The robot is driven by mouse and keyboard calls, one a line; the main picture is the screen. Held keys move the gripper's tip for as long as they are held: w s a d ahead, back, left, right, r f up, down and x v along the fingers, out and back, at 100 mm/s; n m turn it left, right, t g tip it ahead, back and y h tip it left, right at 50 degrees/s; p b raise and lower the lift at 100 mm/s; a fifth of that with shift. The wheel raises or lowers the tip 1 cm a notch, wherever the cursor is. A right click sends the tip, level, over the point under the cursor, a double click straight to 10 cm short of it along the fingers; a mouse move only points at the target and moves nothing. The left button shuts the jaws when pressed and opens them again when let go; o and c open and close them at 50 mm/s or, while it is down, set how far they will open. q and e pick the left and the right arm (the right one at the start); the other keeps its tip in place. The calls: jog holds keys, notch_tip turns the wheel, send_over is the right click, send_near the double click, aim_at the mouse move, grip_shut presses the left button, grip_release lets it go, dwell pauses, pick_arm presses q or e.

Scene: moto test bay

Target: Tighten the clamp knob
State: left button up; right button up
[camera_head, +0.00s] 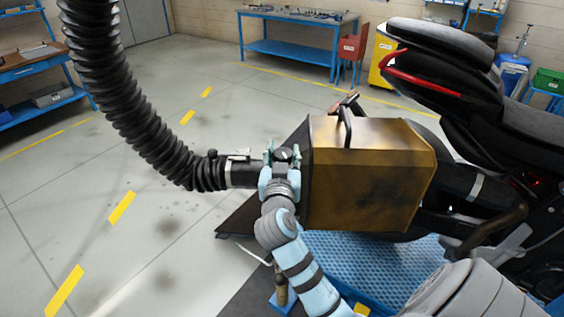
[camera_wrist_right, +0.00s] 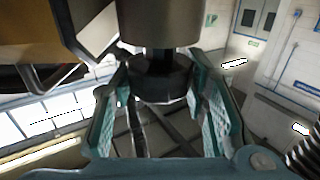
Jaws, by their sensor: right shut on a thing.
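My right gripper (camera_head: 283,160) is at the near end of the hose, left of the bronze box. Its teal fingers are shut on a dark round clamp knob (camera_head: 284,153). In the right wrist view, the black knob (camera_wrist_right: 163,82) sits between the two fingers of the gripper (camera_wrist_right: 163,110), below a wide grey-brown cylinder (camera_wrist_right: 160,22). The black ribbed hose (camera_head: 130,105) ends in a smooth collar (camera_head: 243,173) with a light metal band, beside the gripper. The fingers partly hide the joint there. My left gripper is not in view.
The bronze box (camera_head: 370,190) with a black handle stands close right of the gripper, in front of the motorcycle (camera_head: 450,70). A blue perforated platform (camera_head: 375,265) lies below. A blue workbench (camera_head: 290,45) stands at the back. The floor at left is open.

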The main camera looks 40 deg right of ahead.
aim_at(283, 153)
jog(key=m+g+h+b, duration=0.2)
jog(key=m+g+b, duration=0.1)
jog(key=g+b, duration=0.1)
jog(key=m+g+h+b, duration=0.2)
jog(key=m+g+b, duration=0.1)
jog(key=g+b, duration=0.1)
jog(key=m+g+h+b, duration=0.2)
jog(key=m+g+b, duration=0.1)
jog(key=b, duration=0.3)
jog(key=shift+f+g+b, duration=0.25)
jog(key=shift+g+b, duration=0.05)
jog(key=shift+g, duration=0.4)
jog(key=m+g+b, duration=0.1)
jog(key=g, duration=0.1)
jog(key=shift+r+m+g, duration=0.1)
jog(key=shift+m+g, duration=0.2)
jog(key=shift+r+m+g+y+b, duration=0.1)
jog(key=shift+m+g+y+b, duration=0.2)
jog(key=shift+m+g+b, duration=0.8)
jog(key=shift+g+p, duration=0.4)
jog(key=o, duration=1.1)
jog(key=shift+r, duration=0.1)
notch_tip(283, 153, up, 10)
jog(key=shift+s+f, duration=0.1)
